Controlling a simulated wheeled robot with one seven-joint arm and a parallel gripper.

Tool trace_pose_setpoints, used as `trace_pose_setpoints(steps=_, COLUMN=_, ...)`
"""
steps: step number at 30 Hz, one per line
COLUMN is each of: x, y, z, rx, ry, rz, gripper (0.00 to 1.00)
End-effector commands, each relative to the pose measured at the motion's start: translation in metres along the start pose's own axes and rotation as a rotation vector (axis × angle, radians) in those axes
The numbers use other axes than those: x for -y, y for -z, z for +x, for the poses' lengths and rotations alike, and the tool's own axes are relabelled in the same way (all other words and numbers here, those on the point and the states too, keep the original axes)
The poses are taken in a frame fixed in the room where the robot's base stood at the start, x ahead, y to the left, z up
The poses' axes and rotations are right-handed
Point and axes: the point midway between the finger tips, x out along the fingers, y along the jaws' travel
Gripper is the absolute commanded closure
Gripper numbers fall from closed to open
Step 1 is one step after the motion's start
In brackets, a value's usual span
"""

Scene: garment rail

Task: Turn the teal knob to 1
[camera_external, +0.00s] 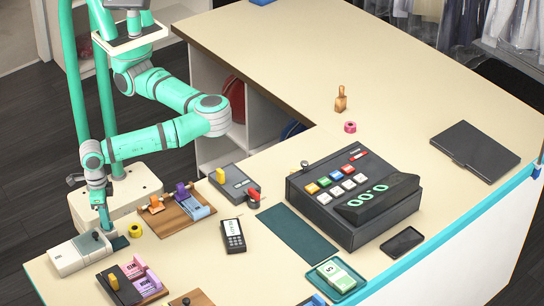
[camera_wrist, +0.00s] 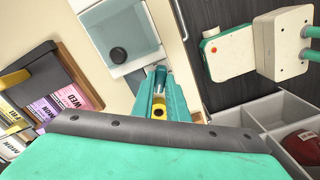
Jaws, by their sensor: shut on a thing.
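A white counter device (camera_external: 68,259) stands at the left end of the counter. Its grey-teal plate (camera_wrist: 95,20) carries a round black piece (camera_wrist: 117,55) in the wrist view. My gripper (camera_external: 106,232) points down at the device's right edge. In the wrist view my gripper (camera_wrist: 160,76) is shut on a small teal-grey piece, mostly hidden between the fingers. I cannot tell for certain that this piece is the teal knob, and no number or pointer on it is readable.
A yellow tape roll (camera_external: 135,230) lies just right of my gripper. A wooden tray (camera_external: 178,222), a tray of colored cards (camera_external: 128,284) and a card terminal (camera_external: 233,235) stand nearby. A cash register (camera_external: 350,200) stands farther right. The counter's back part is mostly clear.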

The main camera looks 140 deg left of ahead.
Motion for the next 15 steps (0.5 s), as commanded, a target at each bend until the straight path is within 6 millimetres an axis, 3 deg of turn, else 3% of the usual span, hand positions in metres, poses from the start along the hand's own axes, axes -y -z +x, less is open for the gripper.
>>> trace_pose_setpoints(steps=15, x=-0.0004, y=-0.0003, z=-0.0007, rx=0.0, ry=-0.002, rz=0.49, gripper=1.0)
